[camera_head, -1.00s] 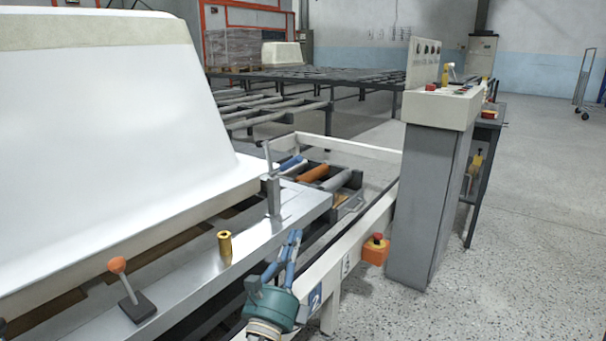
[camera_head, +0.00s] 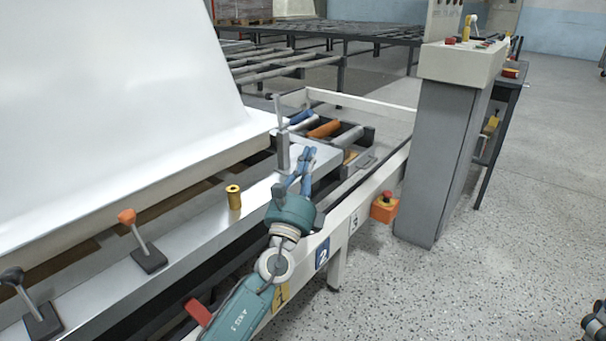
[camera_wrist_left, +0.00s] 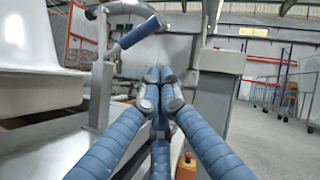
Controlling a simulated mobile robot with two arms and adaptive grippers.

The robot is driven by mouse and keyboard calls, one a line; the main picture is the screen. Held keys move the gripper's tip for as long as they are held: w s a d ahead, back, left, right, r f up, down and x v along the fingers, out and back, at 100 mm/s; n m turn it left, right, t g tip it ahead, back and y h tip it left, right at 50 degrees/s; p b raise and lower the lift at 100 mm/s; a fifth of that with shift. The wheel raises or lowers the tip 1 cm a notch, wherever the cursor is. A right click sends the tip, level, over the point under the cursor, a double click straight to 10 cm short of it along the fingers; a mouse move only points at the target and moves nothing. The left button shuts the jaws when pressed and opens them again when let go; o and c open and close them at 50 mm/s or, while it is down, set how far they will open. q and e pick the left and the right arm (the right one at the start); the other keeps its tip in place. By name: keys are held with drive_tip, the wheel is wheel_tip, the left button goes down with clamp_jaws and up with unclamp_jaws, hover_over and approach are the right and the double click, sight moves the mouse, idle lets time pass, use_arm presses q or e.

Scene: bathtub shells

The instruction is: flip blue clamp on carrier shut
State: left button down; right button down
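The blue clamp's handle (camera_head: 300,117) sticks out to the right from the top of an upright metal post (camera_head: 282,140) on the carrier's bare metal edge (camera_head: 190,235). In the left wrist view the blue handle (camera_wrist_left: 140,32) is tilted, at the upper left, on a bent metal lever by the post (camera_wrist_left: 103,90). My left gripper (camera_head: 308,155) is just in front of and right of the post, below the handle and apart from it. Its blue fingertips (camera_wrist_left: 158,88) are together with nothing between them. A dark ribbed part at the lower right corner (camera_head: 597,325) may be my right gripper, mostly cut off.
A clamp with an orange knob (camera_head: 127,216), one with a black knob (camera_head: 12,277) and a brass pin (camera_head: 233,197) stand along the carrier edge. A white shell (camera_head: 110,110) rises at left. A grey control pedestal (camera_head: 440,150) stands at right. Floor at right is free.

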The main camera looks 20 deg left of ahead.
use_arm(q)
drive_tip(key=shift+w+a+r+p, duration=0.15)
drive_tip(key=shift+w+a+r, duration=0.15)
drive_tip(key=shift+w+r, duration=0.35)
drive_tip(key=shift+w+a+r+p, duration=0.15)
drive_tip(key=shift+w+a+r, duration=0.2)
drive_tip(key=shift+w+r, duration=0.25)
drive_tip(key=shift+w+a+r+p, duration=0.15)
drive_tip(key=shift+w+a+r, duration=0.25)
drive_tip(key=shift+r, duration=0.4)
drive_tip(key=shift+w+d+r, duration=0.1)
drive_tip(key=shift+r+n+p, duration=0.2)
drive_tip(key=shift+n+p, duration=0.3)
drive_tip(key=shift+p, duration=0.15)
drive_tip(key=shift+r+y, duration=0.1)
drive_tip(key=shift+y, duration=0.3)
